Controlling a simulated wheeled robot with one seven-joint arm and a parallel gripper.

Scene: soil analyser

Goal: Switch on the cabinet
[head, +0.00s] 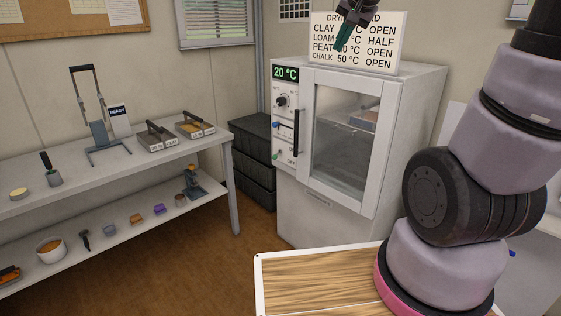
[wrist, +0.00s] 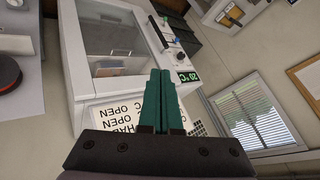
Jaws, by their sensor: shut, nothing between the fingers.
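The white drying cabinet (head: 380,150) stands in the middle of the head view with its glass door (head: 345,140) shut. Its control panel, left of the door, has a green display (head: 286,73) reading 20 °C, a round dial (head: 282,101) and small switches below. My gripper (head: 340,45) is shut and empty, up in front of the sign above the cabinet. In the wrist view its green fingers (wrist: 160,80) are together, and the cabinet (wrist: 80,75) appears rotated beyond them, its panel at upper right.
A drying card sign (head: 375,60) stands on the cabinet top. Dark crates (head: 252,165) are stacked left of the cabinet. A bench (head: 100,172) on the left holds a press, trays and small items. A wood-topped surface (head: 310,285) lies in the foreground.

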